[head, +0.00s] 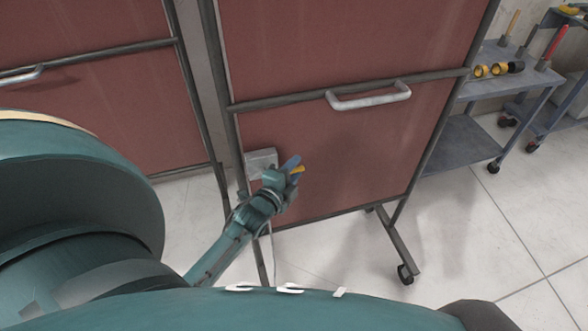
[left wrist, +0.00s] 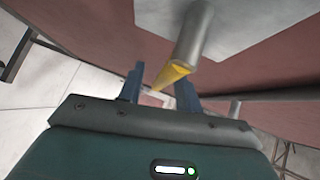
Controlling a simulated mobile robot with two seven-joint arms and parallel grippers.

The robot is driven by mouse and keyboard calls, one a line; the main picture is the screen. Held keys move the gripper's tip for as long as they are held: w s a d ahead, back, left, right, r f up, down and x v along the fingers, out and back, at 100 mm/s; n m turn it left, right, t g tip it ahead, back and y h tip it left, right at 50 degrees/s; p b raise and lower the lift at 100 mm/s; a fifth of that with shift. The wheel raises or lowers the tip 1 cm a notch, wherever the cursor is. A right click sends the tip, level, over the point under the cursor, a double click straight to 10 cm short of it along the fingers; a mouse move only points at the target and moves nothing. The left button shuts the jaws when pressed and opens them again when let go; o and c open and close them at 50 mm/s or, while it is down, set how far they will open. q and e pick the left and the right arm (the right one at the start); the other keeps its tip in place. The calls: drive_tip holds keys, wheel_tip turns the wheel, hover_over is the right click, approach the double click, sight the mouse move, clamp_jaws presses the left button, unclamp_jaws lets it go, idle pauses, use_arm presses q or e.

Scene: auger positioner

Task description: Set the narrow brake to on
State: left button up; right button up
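A grey plate (head: 258,161) is on the lower left of a red panel (head: 340,160), partly hidden by my left gripper (head: 293,166). It fills the top of the left wrist view as a pale surface (left wrist: 245,28). A grey cylinder (left wrist: 194,35) with a yellow tapered end (left wrist: 171,76) stands out in front of it; this may be the narrow brake, but its setting cannot be read. The blue fingers of my left gripper (left wrist: 160,88) are apart, with the yellow end at or between them. Contact cannot be told. My right gripper is not in view.
The panel has a metal handle (head: 370,97) and a dark frame on casters (head: 405,274). Another red panel (head: 90,110) stands to the left. A grey cart (head: 470,140) with tools is at the right. The pale floor (head: 490,240) at right is clear.

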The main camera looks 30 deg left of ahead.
use_arm(q)
drive_tip(key=shift+w, duration=0.15)
drive_tip(key=shift+c, duration=0.2)
clamp_jaws()
idle(0.3)
